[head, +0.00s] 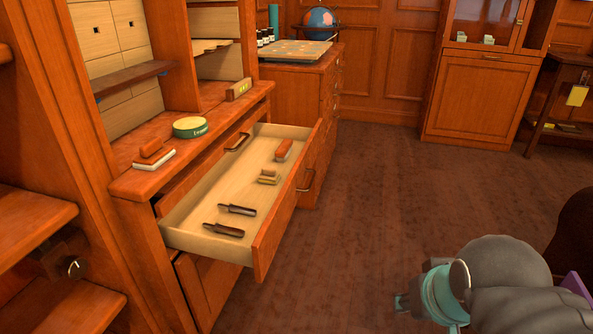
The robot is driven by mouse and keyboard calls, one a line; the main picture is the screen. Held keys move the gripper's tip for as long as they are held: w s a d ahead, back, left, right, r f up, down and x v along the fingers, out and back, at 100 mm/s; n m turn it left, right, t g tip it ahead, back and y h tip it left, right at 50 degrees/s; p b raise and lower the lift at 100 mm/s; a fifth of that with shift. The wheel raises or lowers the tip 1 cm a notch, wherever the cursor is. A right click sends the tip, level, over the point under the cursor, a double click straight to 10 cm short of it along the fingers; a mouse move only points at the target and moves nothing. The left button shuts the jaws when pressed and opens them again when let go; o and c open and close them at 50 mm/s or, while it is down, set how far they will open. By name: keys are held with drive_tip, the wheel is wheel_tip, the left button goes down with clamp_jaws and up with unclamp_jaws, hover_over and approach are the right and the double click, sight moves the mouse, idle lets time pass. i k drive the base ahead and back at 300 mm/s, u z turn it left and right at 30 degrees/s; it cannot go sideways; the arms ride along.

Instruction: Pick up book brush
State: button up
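A brush-like block (154,155) with an orange-brown wooden grip and a pale underside lies on the left end of the cabinet ledge. It looks like the book brush, but its bristles are too small to make out. My arm shows at the lower right, grey with a teal joint, well apart from the block and across open floor from the cabinet. No gripper fingers can be made out.
An open drawer (212,187) juts out below the ledge. It holds two dark-handled tools (237,209), a small yellowish piece (268,177) and a reddish-brown block (284,150). A round green tin (190,127) stands on the ledge. The carpet (370,200) is clear.

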sight(282, 153)
drive_tip(key=u, duration=1.7)
drive_tip(key=k, duration=0.65)
drive_tip(key=z, duration=0.65)
drive_tip(key=i, duration=0.7)
drive_tip(key=z, duration=0.75)
drive_tip(key=i, duration=1.55)
drive_tip(key=u, duration=0.55)
